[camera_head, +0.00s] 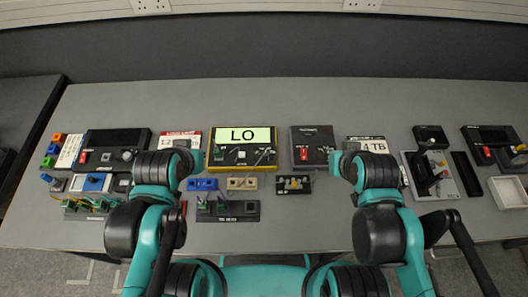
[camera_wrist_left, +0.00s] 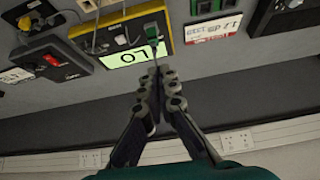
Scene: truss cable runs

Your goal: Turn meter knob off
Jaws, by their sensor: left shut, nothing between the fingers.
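The meter (camera_head: 217,158) is a black unit with a yellow border and a lit pale-green display (camera_head: 243,135) reading "LO". It lies at the middle of the table. Its small knob (camera_head: 241,154) sits below the display; its setting is too small to read. In the left wrist view the display (camera_wrist_left: 133,55) appears upside down, just beyond my fingers. My left gripper (camera_wrist_left: 158,72) is shut and empty, its fingertips close to the display's edge; contact cannot be told. In the head view my left wrist is left of the meter. My right arm's end (camera_head: 336,162) is right of it, fingers not distinguishable.
A black box with a red switch (camera_head: 304,154) stands right of the meter, and a red-and-white labelled unit (camera_head: 181,140) stands left. Small blue (camera_head: 203,184) and tan (camera_head: 242,183) blocks lie in front. A white tray (camera_head: 508,192) is at far right. The table's back strip is clear.

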